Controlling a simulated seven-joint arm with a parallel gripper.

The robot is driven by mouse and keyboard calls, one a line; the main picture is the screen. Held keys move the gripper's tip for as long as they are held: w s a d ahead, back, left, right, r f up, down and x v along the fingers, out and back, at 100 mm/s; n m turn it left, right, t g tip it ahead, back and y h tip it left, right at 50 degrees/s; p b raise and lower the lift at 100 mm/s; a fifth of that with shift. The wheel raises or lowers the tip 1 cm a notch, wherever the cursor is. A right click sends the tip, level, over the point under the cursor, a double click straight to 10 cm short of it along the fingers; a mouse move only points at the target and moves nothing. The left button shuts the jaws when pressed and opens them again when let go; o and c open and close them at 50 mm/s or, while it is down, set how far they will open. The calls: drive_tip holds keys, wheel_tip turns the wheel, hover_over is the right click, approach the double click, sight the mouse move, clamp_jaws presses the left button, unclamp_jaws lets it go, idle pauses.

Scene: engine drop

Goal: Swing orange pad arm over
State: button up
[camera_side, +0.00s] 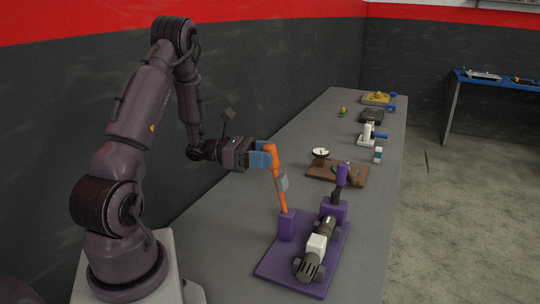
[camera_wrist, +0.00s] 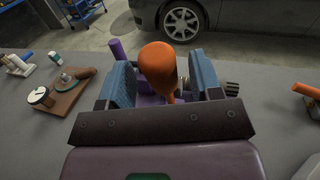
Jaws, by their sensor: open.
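The orange pad arm (camera_side: 279,184) stands nearly upright, leaning slightly left, on a purple block of the purple base plate (camera_side: 270,265). A grey pad sits partway up it. My gripper (camera_side: 263,155), with blue fingers, is at the top end of the arm in the side view. In the wrist view the arm's orange rounded end (camera_wrist: 158,64) lies between my two open blue fingers, with small gaps visible on both sides. A grey and white engine (camera_side: 316,247) lies on the base plate to the right. A purple lever (camera_side: 341,175) stands behind it.
A brown board (camera_side: 351,178) with a small dial (camera_side: 320,153) and other parts lies farther along the grey table (camera_side: 225,210). A white device with a blue part (camera_side: 368,135) and other items stand beyond. In the wrist view, an orange-ended object (camera_wrist: 308,91) lies at right.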

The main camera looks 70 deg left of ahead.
drive_tip(key=shift+w+d, duration=0.3)
drive_tip(key=shift+w, duration=0.3)
clamp_jaws()
drive_tip(key=shift+w+d+r+g, duration=0.3)
drive_tip(key=shift+w+d+g, duration=0.1)
drive_tip(key=shift+w+d, duration=0.2)
drive_tip(key=w+d+f+m+g+y, duration=0.25)
drive_tip(key=w+d+g+y, duration=0.4)
drive_tip(key=w+d, duration=0.35)
drive_tip(key=shift+w+d+f+m+g+y, duration=0.1)
drive_tip(key=shift+w+d+f+g+y, duration=0.6)
drive_tip(key=shift+f+g+y, duration=1.1)
drive_tip(key=shift+w+d+f+m+g+y, duration=0.15)
drive_tip(key=shift+w+d+f+g+y, duration=0.65)
drive_tip(key=shift+f, duration=2.05)
drive_tip(key=shift+w+d+f+m+g+y, duration=0.1)
drive_tip(key=shift+w+d+f+g+y, duration=0.7)
drive_tip(key=shift+f+g, duration=1.15)
drive_tip(key=shift+s+a+f+t, duration=0.2)
drive_tip(key=shift+f+t, duration=0.2)
drive_tip(key=shift+f, duration=0.05)
